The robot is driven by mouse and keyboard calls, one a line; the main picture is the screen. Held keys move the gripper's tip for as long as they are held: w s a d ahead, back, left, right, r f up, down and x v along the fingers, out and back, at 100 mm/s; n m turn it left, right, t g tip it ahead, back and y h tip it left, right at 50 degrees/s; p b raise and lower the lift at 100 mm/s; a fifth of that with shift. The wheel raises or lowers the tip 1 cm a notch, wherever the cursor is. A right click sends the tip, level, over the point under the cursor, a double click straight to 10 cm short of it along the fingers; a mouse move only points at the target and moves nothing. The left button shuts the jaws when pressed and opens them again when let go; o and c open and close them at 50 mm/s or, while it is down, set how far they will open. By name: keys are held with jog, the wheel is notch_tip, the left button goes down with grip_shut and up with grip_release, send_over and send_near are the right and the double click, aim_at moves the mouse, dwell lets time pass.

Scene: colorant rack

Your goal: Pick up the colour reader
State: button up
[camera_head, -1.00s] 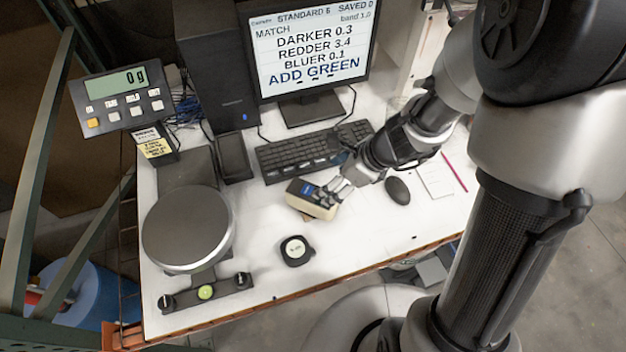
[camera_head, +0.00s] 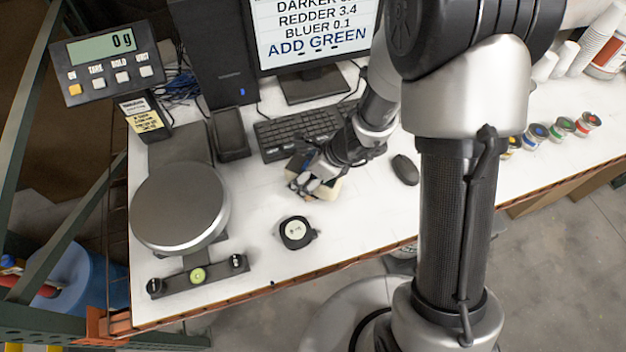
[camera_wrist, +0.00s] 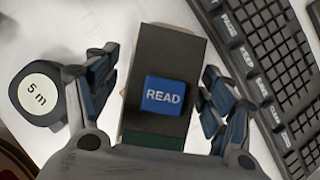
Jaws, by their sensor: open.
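The colour reader (camera_wrist: 163,62) is a dark box with a blue READ button (camera_wrist: 163,95), seen from above in the wrist view. In the head view the colour reader (camera_head: 329,190) lies on the white table in front of the keyboard, mostly hidden by my gripper (camera_head: 307,186); a pale side shows. In the wrist view my gripper (camera_wrist: 160,88) is open, with one finger on each side of the reader. A gap shows between the reader and each finger. I cannot tell how low the fingertips are against it.
A round tape measure (camera_head: 296,232) marked 5 m lies left of the reader. The keyboard (camera_head: 300,131) is just behind it and a mouse (camera_head: 404,169) is to the right. A scale with a round plate (camera_head: 180,208) stands at the left. Several small colour pots (camera_head: 563,126) stand far right.

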jog(key=c, duration=1.6)
grip_shut()
